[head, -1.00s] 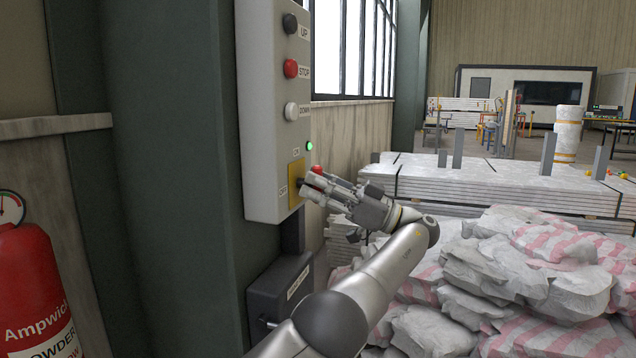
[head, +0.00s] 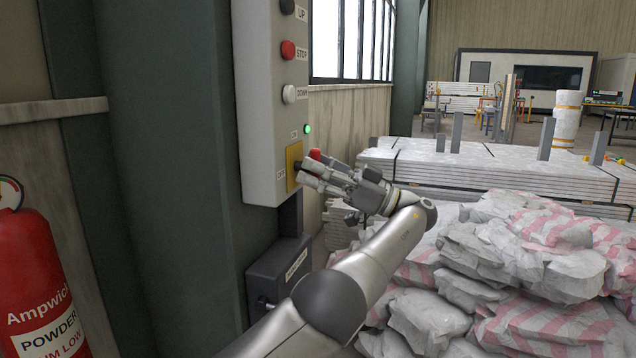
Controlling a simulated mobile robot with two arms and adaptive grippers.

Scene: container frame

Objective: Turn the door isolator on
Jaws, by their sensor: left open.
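The door isolator is a yellow plate (head: 294,163) low on the front of the grey control box (head: 262,110). Its red handle (head: 315,154) sticks out from the plate, partly hidden by my fingers. A small green light (head: 307,129) is lit just above the plate. My left gripper (head: 306,176) is open, its fingers pointing left at the plate and right by the handle. I cannot tell whether they touch the handle. The small labels around the plate are too small to read surely. My right gripper is not in view.
Up, red STOP (head: 288,50) and DOWN (head: 289,94) buttons sit above the isolator. A dark box (head: 279,275) is mounted below. A red extinguisher (head: 38,285) stands at left. Piled sacks (head: 530,260) and stacked panels (head: 480,168) fill the right side.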

